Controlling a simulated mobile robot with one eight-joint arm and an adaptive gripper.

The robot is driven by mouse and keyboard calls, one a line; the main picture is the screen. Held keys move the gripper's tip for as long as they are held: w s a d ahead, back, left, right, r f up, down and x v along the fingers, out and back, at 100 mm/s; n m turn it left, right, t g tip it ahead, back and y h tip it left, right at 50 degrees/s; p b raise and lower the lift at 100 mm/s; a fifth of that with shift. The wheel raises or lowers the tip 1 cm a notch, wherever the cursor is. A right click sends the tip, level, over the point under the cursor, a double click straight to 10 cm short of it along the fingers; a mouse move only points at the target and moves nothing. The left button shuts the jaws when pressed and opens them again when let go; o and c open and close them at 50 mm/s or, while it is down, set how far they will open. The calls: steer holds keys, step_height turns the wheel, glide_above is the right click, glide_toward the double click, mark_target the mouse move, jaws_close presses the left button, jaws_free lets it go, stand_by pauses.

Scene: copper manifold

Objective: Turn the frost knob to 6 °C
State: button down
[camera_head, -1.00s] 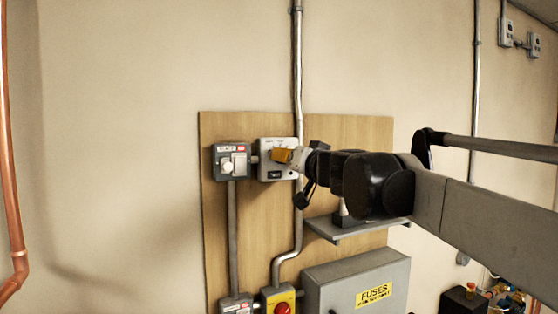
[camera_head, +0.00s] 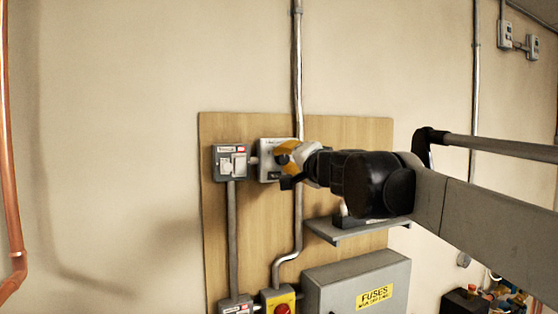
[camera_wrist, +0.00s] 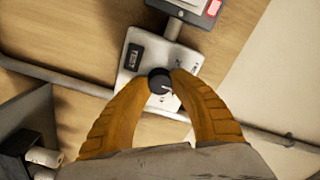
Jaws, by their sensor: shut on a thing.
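The frost knob (camera_wrist: 159,82) is a small dark round knob with a pale pointer mark, on a light grey thermostat box (camera_wrist: 134,58) with a small dark display. In the wrist view my gripper (camera_wrist: 160,82) has its two orange fingers on either side of the knob, shut on it. In the head view the thermostat box (camera_head: 266,172) is on the wooden board, and my gripper (camera_head: 284,160) covers much of its right side and the knob. The scale marks and the display's reading are too small to read.
A grey switch box (camera_head: 230,163) is left of the thermostat, joined by a short pipe. A metal conduit (camera_head: 297,80) runs down behind my gripper. A small grey shelf (camera_head: 335,233), a fuse box (camera_head: 345,285) and a red knob on a yellow box (camera_head: 281,300) are below.

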stand_by(0.4)
steer(key=c, duration=1)
jaws_free()
steer(key=shift+c, duration=0.2)
steer(key=v, duration=1.2)
steer(key=s+f+n+g+b, duration=0.2)
steer(key=s+f+b, duration=0.35)
steer(key=f, duration=0.85)
steer(key=s+a+f+n+g+b, duration=0.1)
steer(key=s+f+n+g+b, duration=0.1)
steer(key=f+b, duration=0.95)
steer(key=s+f+n+g+b, duration=0.15)
steer(key=s+f+b, duration=0.25)
steer(key=f, duration=1.3)
steer(key=s+d+f+g+h+b, duration=0.1)
steer(key=f+b, duration=0.5)
steer(key=f, duration=0.6)
steer(key=s+d+f+n+g+h+b, duration=0.1)
steer(key=s+d+f+h+b, duration=0.2)
steer(key=f, duration=1)
steer(key=s+d+f+g+h+b, duration=0.2)
steer(key=s+d+f+b, duration=0.5)
steer(key=f, duration=0.6)
steer(key=s+h+b, duration=0.1)
steer(key=s+b, duration=0.1)
steer(key=shift+s+n, duration=0.35)
steer(key=shift+s, duration=0.05)
